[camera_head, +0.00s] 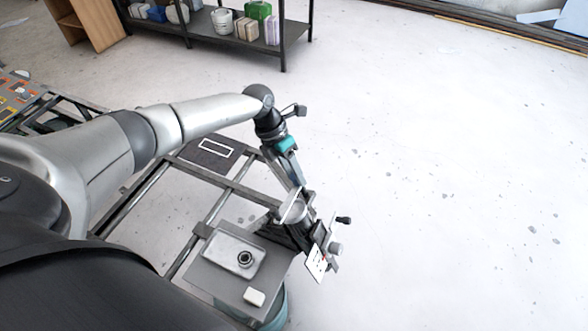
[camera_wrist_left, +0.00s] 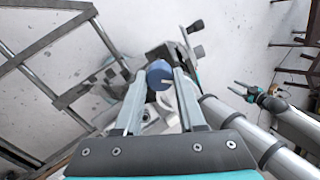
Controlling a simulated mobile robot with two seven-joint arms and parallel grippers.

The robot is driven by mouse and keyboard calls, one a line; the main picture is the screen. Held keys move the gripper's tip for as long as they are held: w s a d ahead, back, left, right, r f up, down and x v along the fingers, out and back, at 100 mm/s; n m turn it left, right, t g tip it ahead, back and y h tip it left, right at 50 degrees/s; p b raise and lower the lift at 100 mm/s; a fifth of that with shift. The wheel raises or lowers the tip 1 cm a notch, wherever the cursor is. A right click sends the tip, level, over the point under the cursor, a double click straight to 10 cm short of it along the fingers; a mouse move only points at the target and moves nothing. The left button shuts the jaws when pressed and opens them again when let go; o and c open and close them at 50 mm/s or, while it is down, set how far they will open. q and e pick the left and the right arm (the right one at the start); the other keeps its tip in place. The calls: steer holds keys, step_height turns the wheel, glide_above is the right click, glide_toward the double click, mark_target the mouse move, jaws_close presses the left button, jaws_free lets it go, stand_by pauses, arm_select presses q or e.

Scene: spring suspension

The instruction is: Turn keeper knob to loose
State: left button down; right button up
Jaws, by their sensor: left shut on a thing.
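My left gripper (camera_head: 296,203) reaches down to the spring assembly at the end of the metal frame. In the left wrist view its two fingers (camera_wrist_left: 160,82) are shut on a blue round knob (camera_wrist_left: 159,72) with a pale line on its face, apparently the keeper knob. In the head view the fingers and a grey cylinder hide this knob. A black handle (camera_head: 344,220) and a grey knob (camera_head: 336,248) stick out beside a white marked plate (camera_head: 317,263). My right gripper (camera_wrist_left: 241,89) shows small in the left wrist view, open and empty, away from the assembly.
A grey plate (camera_head: 210,279) in front of the assembly carries a silver box with a round dark lens (camera_head: 236,252) and a small white block (camera_head: 254,297). Frame rails (camera_head: 202,225) run to the left. A shelf (camera_head: 200,27) stands far back. The floor to the right is clear.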

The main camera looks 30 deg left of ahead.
arm_select(q)
steer(key=n+p, duration=0.3)
steer(key=n, duration=0.3)
steer(key=shift+r, duration=0.1)
steer(key=shift+n, duration=0.4)
steer(key=c, duration=0.5)
jaws_free()
steer(key=v, duration=1.5)
steer(key=shift+b, duration=0.4)
